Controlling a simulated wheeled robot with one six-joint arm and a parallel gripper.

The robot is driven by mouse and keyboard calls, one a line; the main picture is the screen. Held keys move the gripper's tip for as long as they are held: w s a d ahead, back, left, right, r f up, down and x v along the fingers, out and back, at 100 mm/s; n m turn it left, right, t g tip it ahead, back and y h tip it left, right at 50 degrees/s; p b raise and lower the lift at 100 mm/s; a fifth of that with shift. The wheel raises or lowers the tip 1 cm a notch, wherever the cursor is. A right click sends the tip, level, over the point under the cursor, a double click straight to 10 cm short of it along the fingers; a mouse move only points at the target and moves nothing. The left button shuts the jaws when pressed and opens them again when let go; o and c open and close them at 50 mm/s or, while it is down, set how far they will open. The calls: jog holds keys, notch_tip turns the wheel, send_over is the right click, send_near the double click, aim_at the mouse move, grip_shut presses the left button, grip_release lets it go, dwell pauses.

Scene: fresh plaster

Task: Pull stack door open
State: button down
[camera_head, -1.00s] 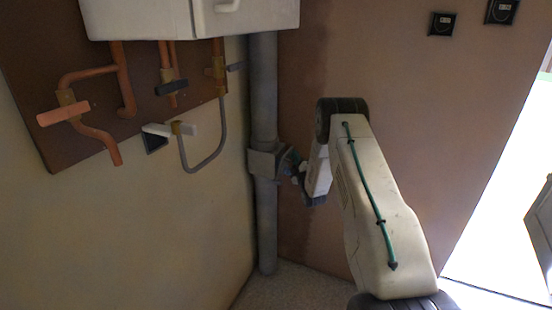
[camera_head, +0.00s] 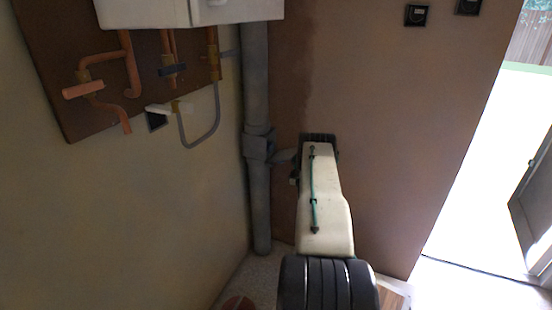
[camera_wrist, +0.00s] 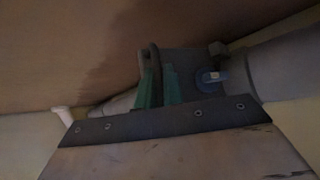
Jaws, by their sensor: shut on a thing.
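The grey vertical stack pipe (camera_head: 257,85) stands in the wall corner in the head view, with a boxy access fitting (camera_head: 258,146) partway up. A small grey flap-like piece (camera_head: 284,157) juts right from the fitting towards my arm; I cannot tell whether it is the door. In the wrist view the pipe (camera_wrist: 278,68) runs sideways and a dark grey door plate (camera_wrist: 190,68) shows on it, with a blue knob (camera_wrist: 211,76). My gripper's green fingers (camera_wrist: 160,87) are shut on a dark handle (camera_wrist: 153,58) at the plate. My arm hides the gripper in the head view.
Copper pipes and valves on a brown board (camera_head: 58,85) and a white boiler (camera_head: 190,12) are at upper left. A bare plaster wall (camera_head: 380,110) lies right of the pipe. A bright doorway (camera_head: 470,180) with a dark door (camera_head: 535,190) is at far right.

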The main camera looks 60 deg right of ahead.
jog(key=shift+w+f+m+g+h, duration=0.15)
jog(key=shift+f+m+g+h, duration=0.15)
jog(key=shift+f+m+h, duration=0.6)
jog(key=shift+w+f+m+g+h, duration=0.25)
jog(key=shift+f+m+h, duration=0.35)
jog(key=shift+f+m, duration=0.6)
jog(key=shift+h, duration=0.3)
jog(key=c, duration=1.8)
grip_release()
jog(key=shift+f, duration=0.1)
jog(key=v, duration=0.8)
